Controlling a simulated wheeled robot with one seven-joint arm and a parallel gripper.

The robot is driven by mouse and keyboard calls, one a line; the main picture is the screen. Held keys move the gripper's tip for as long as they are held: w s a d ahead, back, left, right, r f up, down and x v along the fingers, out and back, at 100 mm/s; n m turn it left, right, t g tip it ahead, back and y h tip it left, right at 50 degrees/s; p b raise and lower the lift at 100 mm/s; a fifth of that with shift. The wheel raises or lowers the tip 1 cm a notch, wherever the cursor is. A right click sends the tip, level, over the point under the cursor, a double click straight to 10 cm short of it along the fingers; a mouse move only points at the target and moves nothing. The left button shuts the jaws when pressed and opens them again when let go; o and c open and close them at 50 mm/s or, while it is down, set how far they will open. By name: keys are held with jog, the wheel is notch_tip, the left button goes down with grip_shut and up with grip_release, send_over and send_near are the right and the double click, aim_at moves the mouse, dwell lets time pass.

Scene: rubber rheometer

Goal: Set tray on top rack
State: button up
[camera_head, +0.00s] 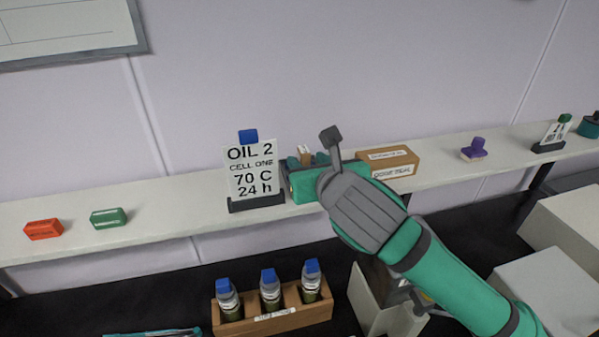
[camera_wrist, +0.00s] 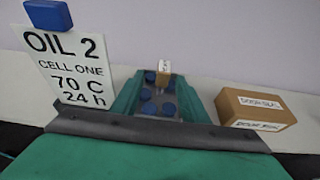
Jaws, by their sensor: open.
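My gripper (camera_head: 307,160) is at the white shelf, between the OIL 2 sign and a cardboard box; its teal fingers are apart in the wrist view (camera_wrist: 160,90). Between them a small grey tray-like piece (camera_wrist: 158,97) with several blue round tops shows, with a small tan block (camera_wrist: 164,72) at its far end. I cannot tell whether the fingers touch it. The white shelf (camera_head: 165,205) along the wall is the upper level.
The OIL 2 sign (camera_head: 253,172) stands close left of my gripper, the cardboard box (camera_head: 392,163) close right. Red (camera_head: 43,229) and green (camera_head: 109,218) blocks lie left, a purple piece (camera_head: 474,150) right. Below, a wooden holder (camera_head: 275,321) carries three blue-capped bottles.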

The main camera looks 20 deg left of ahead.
aim_at(307, 158)
jog(key=shift+w+d+f, duration=0.1)
jog(key=shift+w+f, duration=0.1)
jog(key=shift+w, duration=0.3)
jog(key=x, duration=0.4)
jog(key=shift+f, duration=0.15)
jog(key=shift+w+a+f, duration=0.15)
jog(key=shift+w+a, duration=0.2)
jog(key=shift+w, duration=0.2)
